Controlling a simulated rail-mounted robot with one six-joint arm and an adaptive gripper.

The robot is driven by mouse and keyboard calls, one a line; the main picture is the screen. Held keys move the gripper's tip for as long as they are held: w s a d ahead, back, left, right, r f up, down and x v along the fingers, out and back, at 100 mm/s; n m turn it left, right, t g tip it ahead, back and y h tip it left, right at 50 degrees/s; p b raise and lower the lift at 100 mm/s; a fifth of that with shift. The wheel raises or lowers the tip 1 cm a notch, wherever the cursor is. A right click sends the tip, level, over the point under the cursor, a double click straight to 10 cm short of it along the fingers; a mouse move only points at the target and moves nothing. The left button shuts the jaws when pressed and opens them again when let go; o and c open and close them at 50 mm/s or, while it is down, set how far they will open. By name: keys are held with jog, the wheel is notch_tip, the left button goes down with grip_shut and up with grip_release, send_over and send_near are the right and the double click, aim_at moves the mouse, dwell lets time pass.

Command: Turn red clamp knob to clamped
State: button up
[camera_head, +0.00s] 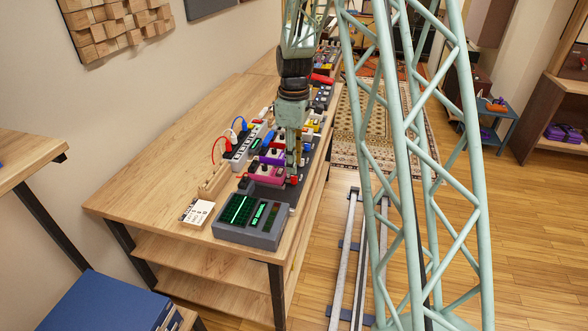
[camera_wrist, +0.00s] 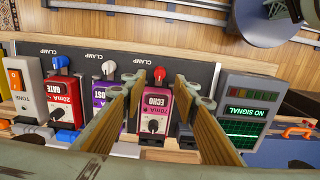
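A red clamp knob (camera_wrist: 159,73) stands at the far end of the pink ECHO pedal (camera_wrist: 155,103) in the wrist view. My gripper (camera_wrist: 161,81) is open, with one finger on each side of the nearer red knob and nothing held. I cannot tell whether the fingers touch it. In the head view my gripper (camera_head: 291,160) points down over the pedal row, and a red knob (camera_head: 294,180) shows beside the pink pedal (camera_head: 262,174).
A white knob (camera_wrist: 109,67) and purple pedal (camera_wrist: 104,95) lie left of my gripper. A grey meter box reading NO SIGNAL (camera_wrist: 250,110) lies right; it also shows in the head view (camera_head: 249,215). Cables and a power strip (camera_head: 245,148) run behind the pedals.

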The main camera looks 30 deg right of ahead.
aim_at(293, 179)
notch_tip(293, 179, up, 6)
dwell(0.5)
jog(key=shift+r, duration=0.1)
dwell(0.4)
jog(key=s+a+r+m+t, duration=0.1)
jog(key=s+a+r+m, duration=0.1)
jog(key=s+a+r, duration=0.55)
jog(key=s+a+r+m+t, duration=0.15)
jog(key=s+a+r, duration=0.25)
jog(key=s+r, duration=0.65)
jog(key=s+a+r+m, duration=0.1)
jog(key=s+a, duration=0.1)
jog(key=s, duration=0.6)
jog(key=s+a+r+m+t, duration=0.1)
jog(key=s+a+r+m, duration=0.1)
jog(key=s, duration=0.7)
jog(key=s+a+r+m, duration=0.2)
jog(key=s+a, duration=0.1)
jog(key=s, duration=0.5)
jog(key=shift+s+a, duration=0.25)
jog(key=shift+a, duration=0.05)
